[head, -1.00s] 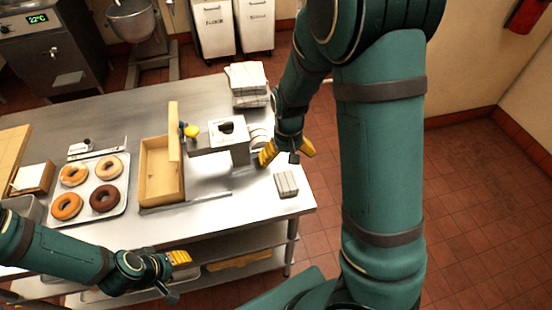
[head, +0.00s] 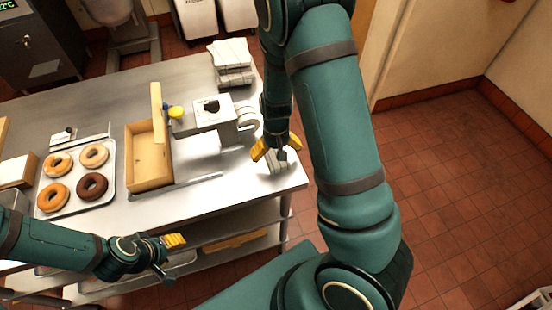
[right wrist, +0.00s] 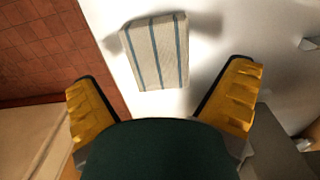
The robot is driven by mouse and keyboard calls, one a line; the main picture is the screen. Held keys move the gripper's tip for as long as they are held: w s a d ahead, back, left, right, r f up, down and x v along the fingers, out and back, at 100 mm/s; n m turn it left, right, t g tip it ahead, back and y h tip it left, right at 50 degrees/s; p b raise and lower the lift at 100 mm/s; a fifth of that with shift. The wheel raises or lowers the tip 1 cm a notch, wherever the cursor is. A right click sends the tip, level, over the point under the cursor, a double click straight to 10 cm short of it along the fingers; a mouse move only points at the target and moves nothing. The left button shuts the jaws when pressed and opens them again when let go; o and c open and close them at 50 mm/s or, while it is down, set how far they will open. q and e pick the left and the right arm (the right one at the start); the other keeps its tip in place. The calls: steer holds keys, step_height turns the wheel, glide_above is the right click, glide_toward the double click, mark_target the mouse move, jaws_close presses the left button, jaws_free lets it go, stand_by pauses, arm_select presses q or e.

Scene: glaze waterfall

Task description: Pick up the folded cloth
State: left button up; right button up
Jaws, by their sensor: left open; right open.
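The folded cloth (right wrist: 156,52), off-white with blue stripes, lies flat on the steel table near its right end. In the head view the cloth (head: 274,168) is partly hidden by my right gripper (head: 276,150). My right gripper is open and empty, above the cloth. In the right wrist view the cloth lies ahead of the two yellow fingers (right wrist: 163,80), between their lines, and is not gripped. My left gripper (head: 174,241) is low at the table's front edge, away from the cloth, open with nothing seen in it.
The steel table (head: 225,190) holds a tray of doughnuts (head: 108,190), a wooden box (head: 146,160), a grey-white machine (head: 205,116) and a stack of white boxes or cloths (head: 231,60). The machine stands close left of my right gripper. Tiled floor lies right of the table.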

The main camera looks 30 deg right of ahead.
step_height(320, 180, down, 3)
steer(key=shift+r, duration=0.2)
steer(key=c, duration=1)
steer(key=shift+r, duration=0.1)
step_height(320, 180, up, 10)
steer(key=shift+p, duration=0.85)
